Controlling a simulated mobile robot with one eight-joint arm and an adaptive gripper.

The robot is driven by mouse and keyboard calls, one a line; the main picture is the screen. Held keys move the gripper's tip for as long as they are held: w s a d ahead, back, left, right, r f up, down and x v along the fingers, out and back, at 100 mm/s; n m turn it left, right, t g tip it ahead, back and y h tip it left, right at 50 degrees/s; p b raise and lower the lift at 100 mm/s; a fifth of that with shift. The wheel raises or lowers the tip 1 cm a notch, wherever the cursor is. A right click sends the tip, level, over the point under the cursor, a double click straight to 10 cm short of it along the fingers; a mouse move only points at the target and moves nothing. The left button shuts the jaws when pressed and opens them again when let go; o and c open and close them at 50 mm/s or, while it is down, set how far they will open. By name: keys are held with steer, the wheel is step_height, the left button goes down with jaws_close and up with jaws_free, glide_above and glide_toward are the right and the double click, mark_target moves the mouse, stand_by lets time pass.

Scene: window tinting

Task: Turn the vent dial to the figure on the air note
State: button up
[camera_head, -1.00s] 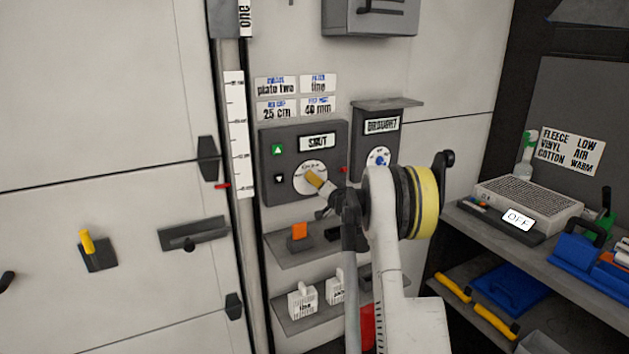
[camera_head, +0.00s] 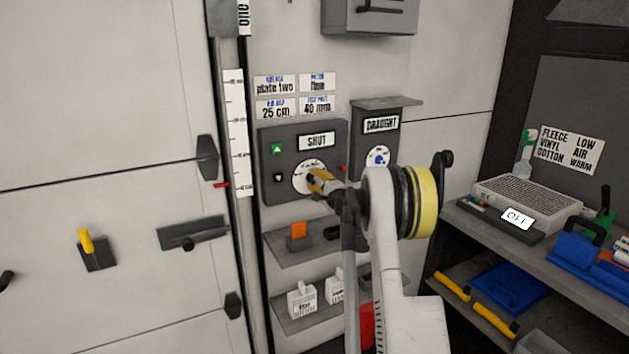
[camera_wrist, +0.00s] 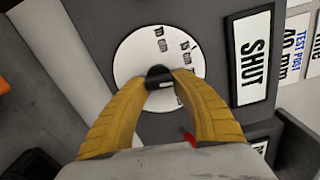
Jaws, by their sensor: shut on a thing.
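A grey control box (camera_head: 270,185) on the wall carries a white round dial (camera_head: 300,174) under a SHUT plate (camera_head: 317,141). My gripper (camera_head: 317,182) reaches the dial from the right. In the wrist view its two yellow fingers are shut on the dial's black knob (camera_wrist: 160,74), one on each side. Above the box are several notes; the lower left note (camera_head: 277,109) reads 25 cm, with a small blurred heading.
A DRAUGHT box (camera_head: 366,150) with its own small dial (camera_head: 377,156) stands just right, under a jutting ledge (camera_head: 387,103). A red pointer (camera_head: 221,185) and a ruled strip (camera_head: 238,140) are to the left. Small shelves (camera_head: 310,317) with blocks sit below.

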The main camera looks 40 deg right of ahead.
steer(key=m, duration=0.6)
steer(key=shift+a+f, duration=0.1)
steer(key=m, duration=0.5)
steer(key=shift+m, duration=0.4)
steer(key=shift+a, duration=0.1)
steer(key=o, duration=1.2)
steer(key=shift+f, duration=0.1)
steer(key=v, duration=1.2)
